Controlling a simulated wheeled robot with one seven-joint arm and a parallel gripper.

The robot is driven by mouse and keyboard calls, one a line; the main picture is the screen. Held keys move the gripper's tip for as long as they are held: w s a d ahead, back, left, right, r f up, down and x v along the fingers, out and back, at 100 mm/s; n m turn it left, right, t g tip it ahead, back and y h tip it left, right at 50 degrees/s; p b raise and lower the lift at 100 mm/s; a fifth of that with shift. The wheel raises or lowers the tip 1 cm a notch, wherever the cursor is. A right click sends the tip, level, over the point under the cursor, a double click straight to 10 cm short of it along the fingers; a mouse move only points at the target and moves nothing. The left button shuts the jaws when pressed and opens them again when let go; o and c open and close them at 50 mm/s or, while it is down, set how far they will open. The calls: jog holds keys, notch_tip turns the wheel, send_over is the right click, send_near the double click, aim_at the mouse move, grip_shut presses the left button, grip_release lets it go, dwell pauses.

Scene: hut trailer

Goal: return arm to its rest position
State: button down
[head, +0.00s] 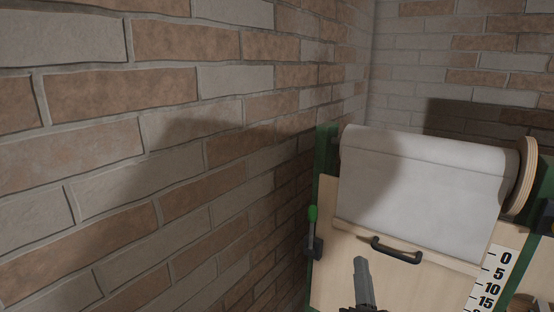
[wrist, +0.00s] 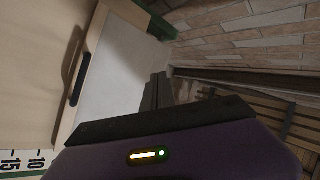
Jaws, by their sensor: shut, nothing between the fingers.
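My gripper (head: 361,262) shows at the bottom of the head view, in front of a pale wooden panel with a black handle (head: 397,251). Its fingers are together with nothing between them. In the wrist view my gripper (wrist: 156,88) points away over a white sheet (wrist: 120,75), with the handle (wrist: 77,80) to its left. In the head view the fingertips appear just below and left of the handle, apart from it as far as I can tell. The rest of my arm is out of the head view.
A white roll (head: 425,185) with a wooden end disc (head: 522,178) stands behind the panel. A green-handled tool (head: 313,228) hangs at the panel's left edge. A numbered scale (head: 493,280) is at right. A brick wall (head: 170,120) fills the left; slatted wood (wrist: 285,115) shows in the wrist view.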

jog(key=s+f+n+g+b, duration=0.1)
jog(key=s+f+n+g, duration=0.1)
jog(key=s, duration=1.3)
jog(key=s+d+f+n+g+y+b, duration=0.1)
jog(key=s+f+n+g, duration=0.2)
jog(key=s, duration=1.1)
jog(key=s+d+f+n+g+y, duration=0.1)
jog(key=s+f+n+g, duration=0.2)
jog(key=s+f, duration=0.5)
jog(key=s+n, duration=0.1)
jog(key=s, duration=0.6)
jog(key=shift+s+d+n+b, duration=0.15)
jog(key=shift+s+n+b, duration=0.15)
jog(key=shift+s+b, duration=0.1)
jog(key=shift+f, duration=0.1)
